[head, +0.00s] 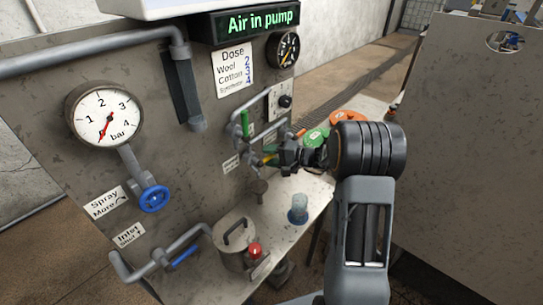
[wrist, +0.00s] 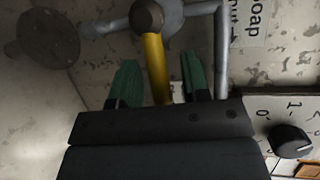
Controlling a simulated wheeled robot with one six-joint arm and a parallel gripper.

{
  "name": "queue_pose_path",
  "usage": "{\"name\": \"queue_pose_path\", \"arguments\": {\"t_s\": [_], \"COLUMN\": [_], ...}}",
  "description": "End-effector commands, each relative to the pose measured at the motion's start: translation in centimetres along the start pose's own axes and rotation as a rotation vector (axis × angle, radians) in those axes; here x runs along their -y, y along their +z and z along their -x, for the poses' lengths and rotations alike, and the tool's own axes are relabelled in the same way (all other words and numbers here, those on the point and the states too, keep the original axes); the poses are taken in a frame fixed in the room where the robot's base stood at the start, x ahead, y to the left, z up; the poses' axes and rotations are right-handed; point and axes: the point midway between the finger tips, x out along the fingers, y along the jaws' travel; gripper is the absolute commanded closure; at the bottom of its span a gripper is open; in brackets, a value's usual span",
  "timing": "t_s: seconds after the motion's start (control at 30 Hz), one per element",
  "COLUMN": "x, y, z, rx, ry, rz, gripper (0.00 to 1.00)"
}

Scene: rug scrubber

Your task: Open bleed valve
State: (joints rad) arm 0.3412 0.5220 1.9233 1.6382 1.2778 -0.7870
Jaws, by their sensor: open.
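A yellow lever handle (wrist: 155,65) hangs from a grey pipe fitting in the wrist view. No readable label names it as the bleed valve. My gripper (wrist: 160,82) is open, with its two green-padded fingers on either side of the yellow lever; I cannot tell whether they touch it. In the head view my gripper (head: 279,156) is at the pipework on the panel's right side and mostly hides the lever. The display (head: 257,21) reads "Air in pump". The pressure gauge (head: 103,115) needle points near 0 bar.
The panel also carries a green-handled valve (head: 245,122), a blue spray valve wheel (head: 154,198) and a blue inlet lever (head: 184,257). A metal pot (head: 233,243) and a clear cup (head: 298,209) stand on the shelf below. A large grey panel (head: 470,150) is at right.

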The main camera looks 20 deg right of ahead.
Motion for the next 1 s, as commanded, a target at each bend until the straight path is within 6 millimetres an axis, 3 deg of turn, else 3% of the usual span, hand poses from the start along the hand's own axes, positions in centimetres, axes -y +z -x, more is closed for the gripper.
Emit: {"name": "queue_pose_path", "arguments": {"t_s": [0.1, 0.53, 1.0], "x": [-0.01, 0.0, -0.13], "y": [0.0, 0.0, -0.45], "z": [0.01, 0.05, 0.67], "rx": [0.0, 0.0, -0.018], "ry": [0.0, 0.0, 0.006], "rz": [0.0, 0.0, 0.017], "gripper": [0.59, 1.0, 1.0]}}
